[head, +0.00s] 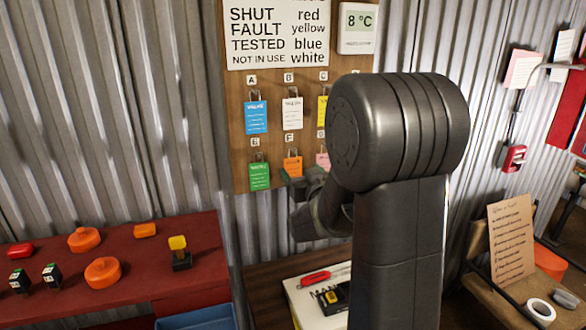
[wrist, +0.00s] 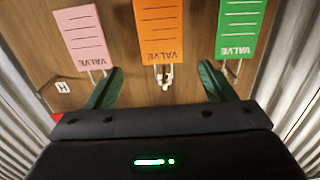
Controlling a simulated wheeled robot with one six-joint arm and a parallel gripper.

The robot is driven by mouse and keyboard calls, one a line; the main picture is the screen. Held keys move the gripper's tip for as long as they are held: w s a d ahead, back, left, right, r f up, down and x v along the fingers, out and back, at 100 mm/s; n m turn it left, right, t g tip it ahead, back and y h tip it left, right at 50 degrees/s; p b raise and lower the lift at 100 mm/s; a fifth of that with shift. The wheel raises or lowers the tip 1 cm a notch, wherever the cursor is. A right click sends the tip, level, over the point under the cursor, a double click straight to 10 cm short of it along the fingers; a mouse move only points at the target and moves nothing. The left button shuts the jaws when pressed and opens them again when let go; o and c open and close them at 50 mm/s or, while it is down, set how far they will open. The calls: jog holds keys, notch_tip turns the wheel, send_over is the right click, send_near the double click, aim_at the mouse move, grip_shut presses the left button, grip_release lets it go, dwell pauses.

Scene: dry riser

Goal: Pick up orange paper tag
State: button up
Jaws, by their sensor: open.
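The orange paper tag (head: 293,164) hangs from a small hook on the wooden board, in the lower row between a green and a pink tag. In the wrist view the orange tag (wrist: 160,30) appears upside down at top centre, with its metal clip and hook below it. My gripper (wrist: 162,68) is open, its two dark green fingers spread either side of the orange tag's clip, with no visible contact. In the head view my gripper (head: 292,178) is at the tag's lower edge, partly hidden by my arm.
A green tag (wrist: 241,28) and a pink tag (wrist: 83,35) hang close on either side. Blue (head: 256,117), white (head: 292,113) and yellow tags hang above. A red bench (head: 130,262) with orange and black parts stands at the lower left.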

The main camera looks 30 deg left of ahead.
aim_at(293, 164)
jog(key=shift+f+p+x, duration=0.15)
jog(key=shift+p+x, duration=0.3)
jog(key=shift+x, duration=0.75)
jog(key=shift+f+p+x, duration=0.15)
jog(key=shift+p+x, duration=0.25)
jog(key=shift+x, duration=0.75)
jog(key=shift+s+a, duration=0.1)
jog(key=shift+s, duration=0.05)
jog(key=c, duration=1)
